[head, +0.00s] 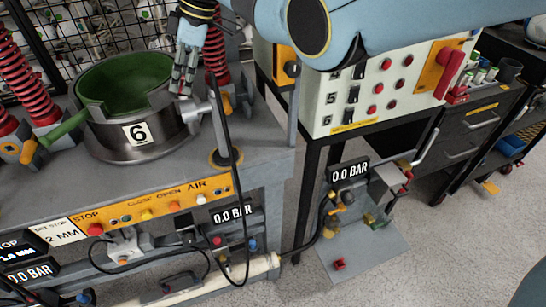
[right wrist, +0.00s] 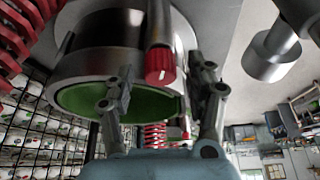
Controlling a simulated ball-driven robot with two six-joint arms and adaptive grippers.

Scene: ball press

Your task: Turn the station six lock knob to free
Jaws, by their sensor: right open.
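The station six pot (head: 140,132) is a round metal cup with a green lining and a "6" label, standing on the grey bench at upper left in the head view. In the right wrist view, the lock knob (right wrist: 158,66) is a red cap with a white pointer line on the end of a metal rod beside the pot. My right gripper (head: 183,88) hangs over the pot's right edge. In the wrist view its open fingers (right wrist: 160,82) stand on either side of the knob, with no contact visible. My left gripper is not in view.
Red coil springs (head: 22,75) flank the pot, and a green handle (head: 64,131) sticks out at its left. A button strip (head: 155,210) runs along the bench front. A control box with a red lever (head: 448,72) stands at right. A black cable hangs beside the pot.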

